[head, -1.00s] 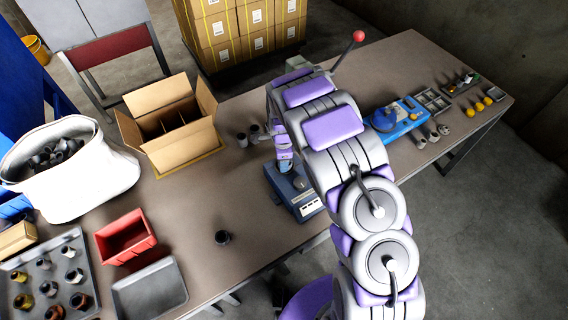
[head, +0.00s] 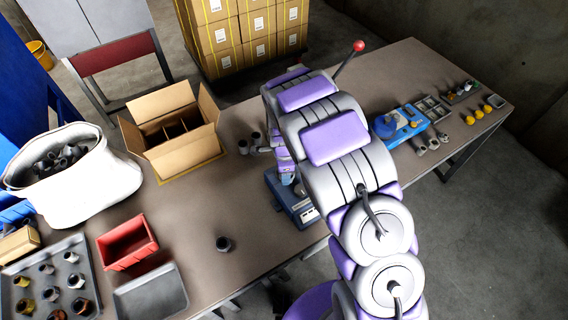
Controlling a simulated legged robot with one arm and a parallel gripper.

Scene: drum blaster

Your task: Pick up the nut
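A small dark round piece with an open top (head: 223,244) stands alone on the brown table (head: 200,225); it looks like a nut or fitting, but I cannot be sure. Several metal and brass-coloured nut-like pieces stand in the grey tray (head: 18,310) at the lower left. Two small grey cylindrical pieces (head: 244,147) stand right of the cardboard box. My gripper (head: 280,160) is mostly hidden behind my arm, above or beside the blue machine (head: 293,198). Its fingers cannot be made out, nor whether it holds anything.
The open cardboard box (head: 178,145), a white bag of dark fittings (head: 85,190), a red bin (head: 128,240) and an empty grey tray (head: 150,295) occupy the left side. A red-knobbed lever (head: 359,45) rises behind my arm. A blue device (head: 405,122) sits at the right. The table's middle is mostly clear.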

